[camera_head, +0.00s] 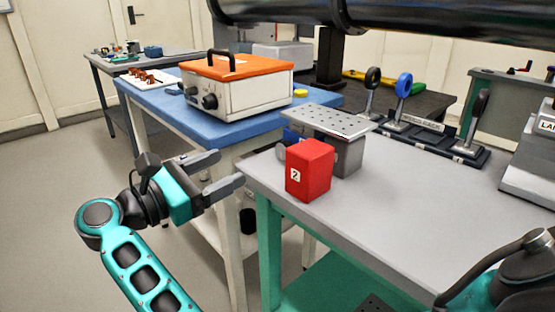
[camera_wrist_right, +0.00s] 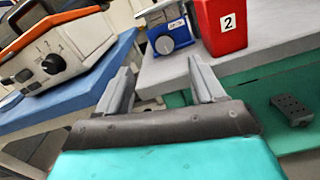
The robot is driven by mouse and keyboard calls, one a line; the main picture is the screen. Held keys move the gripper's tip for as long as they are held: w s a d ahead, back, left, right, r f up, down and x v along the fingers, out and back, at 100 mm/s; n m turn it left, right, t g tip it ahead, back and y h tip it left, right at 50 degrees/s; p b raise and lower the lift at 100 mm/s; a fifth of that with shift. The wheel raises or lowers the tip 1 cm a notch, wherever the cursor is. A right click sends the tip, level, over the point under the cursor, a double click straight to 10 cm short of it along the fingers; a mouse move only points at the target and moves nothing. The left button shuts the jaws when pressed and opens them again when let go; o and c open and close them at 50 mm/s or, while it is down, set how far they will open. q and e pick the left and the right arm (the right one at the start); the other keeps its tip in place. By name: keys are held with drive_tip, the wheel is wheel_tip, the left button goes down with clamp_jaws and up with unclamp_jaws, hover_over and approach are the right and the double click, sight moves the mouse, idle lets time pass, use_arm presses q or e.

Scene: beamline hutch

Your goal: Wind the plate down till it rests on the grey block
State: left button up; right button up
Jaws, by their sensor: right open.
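The perforated metal plate (camera_head: 330,120) sits level on top of a blue jack, and its edge shows in the wrist view (camera_wrist_right: 158,12). The grey block (camera_head: 349,158) stands under the plate's right part; I cannot tell whether they touch. The jack's knob (camera_wrist_right: 164,45) faces my wrist camera, on the blue front (camera_wrist_right: 178,30). The red block marked 2 (camera_head: 309,170) stands in front and hides part of the jack and grey block. My right gripper (camera_head: 226,174) is open and empty, off the grey table's left edge, apart from the knob. My left gripper is not in view.
A blue table (camera_head: 225,128) behind holds an orange-lidded box (camera_head: 240,85). A large dark pipe (camera_head: 430,18) crosses above.

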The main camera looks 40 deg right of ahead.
sight(282, 149)
drive_tip(key=d, duration=0.7)
drive_tip(key=d+f+b, duration=0.1)
drive_tip(key=d, duration=0.3)
drive_tip(key=shift+w+d, duration=0.3)
drive_tip(key=shift+w, duration=0.05)
drive_tip(key=shift+d+r, duration=0.1)
drive_tip(key=shift+d, duration=0.45)
drive_tip(key=c, duration=1.1)
drive_tip(key=shift+o, duration=0.2)
drive_tip(key=shift+n, duration=0.3)
